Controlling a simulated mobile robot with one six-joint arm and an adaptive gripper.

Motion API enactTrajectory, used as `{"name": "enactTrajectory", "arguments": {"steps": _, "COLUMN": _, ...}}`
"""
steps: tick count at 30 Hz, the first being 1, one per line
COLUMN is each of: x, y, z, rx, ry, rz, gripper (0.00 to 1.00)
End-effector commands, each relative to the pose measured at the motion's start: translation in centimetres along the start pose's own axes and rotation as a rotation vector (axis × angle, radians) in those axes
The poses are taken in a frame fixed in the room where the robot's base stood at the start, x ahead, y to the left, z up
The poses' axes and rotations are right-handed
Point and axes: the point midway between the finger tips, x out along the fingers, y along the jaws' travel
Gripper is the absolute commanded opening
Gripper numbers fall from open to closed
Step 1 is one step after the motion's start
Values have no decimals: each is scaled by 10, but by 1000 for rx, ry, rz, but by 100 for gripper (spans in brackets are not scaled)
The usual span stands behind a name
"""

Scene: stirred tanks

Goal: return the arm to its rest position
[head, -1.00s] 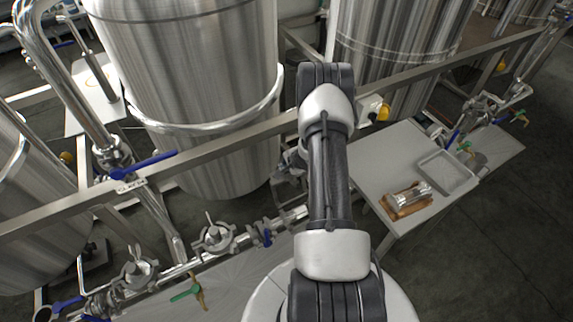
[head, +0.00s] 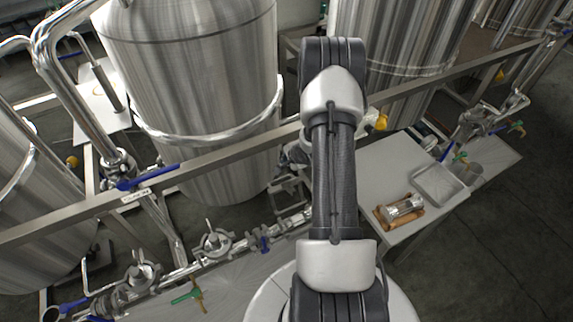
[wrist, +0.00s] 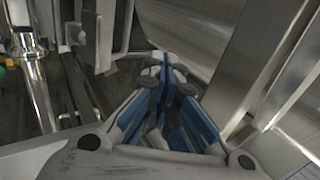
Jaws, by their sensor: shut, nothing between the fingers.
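My arm (head: 335,170) rises through the middle of the head view, its upper joint standing in front of the gap between two steel tanks. Steel tank wall and frame bars lie behind the fingers there.
A steel tank (head: 195,100) stands left of my arm and another (head: 400,50) right of it. A frame rail (head: 215,155) crosses behind the arm. A side table (head: 375,175) holds a grey tray (head: 425,190) and a clear cylinder on a wooden cradle (head: 385,217). Valved piping runs lower left.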

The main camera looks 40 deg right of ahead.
Motion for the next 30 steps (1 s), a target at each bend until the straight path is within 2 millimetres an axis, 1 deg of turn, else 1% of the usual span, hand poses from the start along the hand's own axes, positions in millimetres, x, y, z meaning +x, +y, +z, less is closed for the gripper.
{"name": "enactTrajectory", "arguments": {"steps": 1, "x": -8, "y": -4, "z": -1, "rx": 1, "ry": 2, "rz": -1, "gripper": 0}}
{"name": "enactTrajectory", "arguments": {"steps": 5, "x": -18, "y": -7, "z": -1, "rx": 1, "ry": 1, "rz": 1, "gripper": 0}}
{"name": "enactTrajectory", "arguments": {"steps": 14, "x": -21, "y": -9, "z": -1, "rx": 0, "ry": 1, "rz": 0, "gripper": 0}}
{"name": "enactTrajectory", "arguments": {"steps": 17, "x": -25, "y": -16, "z": 1, "rx": -30, "ry": 10, "rz": -1, "gripper": 0}}
{"name": "enactTrajectory", "arguments": {"steps": 19, "x": -35, "y": -29, "z": 6, "rx": -87, "ry": 27, "rz": 3, "gripper": 0}}
{"name": "enactTrajectory", "arguments": {"steps": 20, "x": -41, "y": -36, "z": 9, "rx": -124, "ry": 36, "rz": 6, "gripper": 0}}
{"name": "enactTrajectory", "arguments": {"steps": 23, "x": -72, "y": -64, "z": 25, "rx": -277, "ry": 76, "rz": 23, "gripper": 0}}
{"name": "enactTrajectory", "arguments": {"steps": 25, "x": -99, "y": -81, "z": 42, "rx": -399, "ry": 101, "rz": 42, "gripper": 0}}
{"name": "enactTrajectory", "arguments": {"steps": 26, "x": -111, "y": -86, "z": 50, "rx": -451, "ry": 108, "rz": 52, "gripper": 0}}
{"name": "enactTrajectory", "arguments": {"steps": 27, "x": -127, "y": -92, "z": 60, "rx": -517, "ry": 117, "rz": 64, "gripper": 0}}
{"name": "enactTrajectory", "arguments": {"steps": 29, "x": -152, "y": -98, "z": 77, "rx": -614, "ry": 125, "rz": 82, "gripper": 0}}
{"name": "enactTrajectory", "arguments": {"steps": 30, "x": -170, "y": -100, "z": 89, "rx": -677, "ry": 127, "rz": 92, "gripper": 0}}
